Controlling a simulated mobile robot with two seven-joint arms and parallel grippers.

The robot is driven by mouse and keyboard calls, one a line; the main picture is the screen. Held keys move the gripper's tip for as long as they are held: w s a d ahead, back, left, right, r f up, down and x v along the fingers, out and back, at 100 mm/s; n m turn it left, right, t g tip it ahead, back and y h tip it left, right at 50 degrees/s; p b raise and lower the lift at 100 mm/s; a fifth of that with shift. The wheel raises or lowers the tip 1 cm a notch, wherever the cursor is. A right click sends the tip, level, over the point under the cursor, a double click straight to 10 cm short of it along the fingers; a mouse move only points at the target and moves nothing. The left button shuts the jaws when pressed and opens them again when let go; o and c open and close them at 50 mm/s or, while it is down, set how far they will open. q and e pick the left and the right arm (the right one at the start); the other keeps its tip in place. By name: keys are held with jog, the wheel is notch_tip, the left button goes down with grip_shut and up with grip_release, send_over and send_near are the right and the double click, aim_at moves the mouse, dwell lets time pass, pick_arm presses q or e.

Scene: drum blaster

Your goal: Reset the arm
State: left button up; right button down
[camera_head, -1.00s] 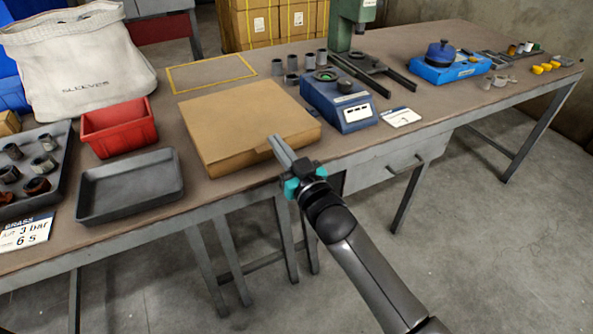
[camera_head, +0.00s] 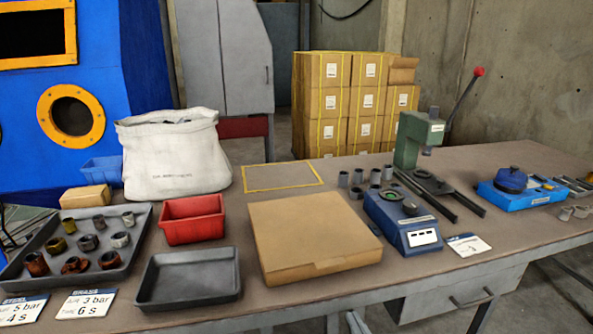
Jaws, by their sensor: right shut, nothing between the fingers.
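Neither of my grippers shows in the head view now, and no part of either arm can be made out. A closed cardboard box (camera_head: 312,236) lies flat on the workbench (camera_head: 260,299), near its front edge. An empty dark tray (camera_head: 189,277) stands to its left. A blue device (camera_head: 400,220) with a small display stands to its right.
A red bin (camera_head: 193,219), a white sack (camera_head: 172,160) and a tray of sleeves (camera_head: 77,244) fill the bench's left part. A green press (camera_head: 418,140) stands at the back right. A yellow-outlined area (camera_head: 282,177) is bare. Stacked cartons (camera_head: 347,100) stand behind.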

jog(key=s+d+f+g+h+p, duration=0.15)
jog(key=s+f, duration=0.25)
jog(key=f, duration=0.4)
jog(key=s+d+f+g, duration=0.2)
jog(key=s+f+g, duration=0.15)
jog(key=f, duration=0.35)
jog(key=s+d+f+g+h, duration=0.15)
jog(key=s+f, duration=0.25)
jog(key=f, duration=0.4)
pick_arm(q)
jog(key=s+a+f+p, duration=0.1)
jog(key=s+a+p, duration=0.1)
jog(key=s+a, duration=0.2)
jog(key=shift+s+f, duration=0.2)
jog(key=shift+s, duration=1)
pick_arm(e)
jog(key=s+d+f+g, duration=0.1)
jog(key=s+f, duration=0.3)
jog(key=s, duration=0.4)
jog(key=s+d+f+g, duration=0.2)
jog(key=s+f+g, duration=0.2)
jog(key=s, duration=0.4)
jog(key=s+d+f+g+h, duration=0.1)
jog(key=s+d+f+g, duration=0.1)
jog(key=s, duration=0.6)
notch_tip(320, 180, down, 2)
jog(key=shift+s+f+g, duration=0.1)
jog(key=shift+s+g, duration=0.15)
jog(key=shift+g, duration=0.5)
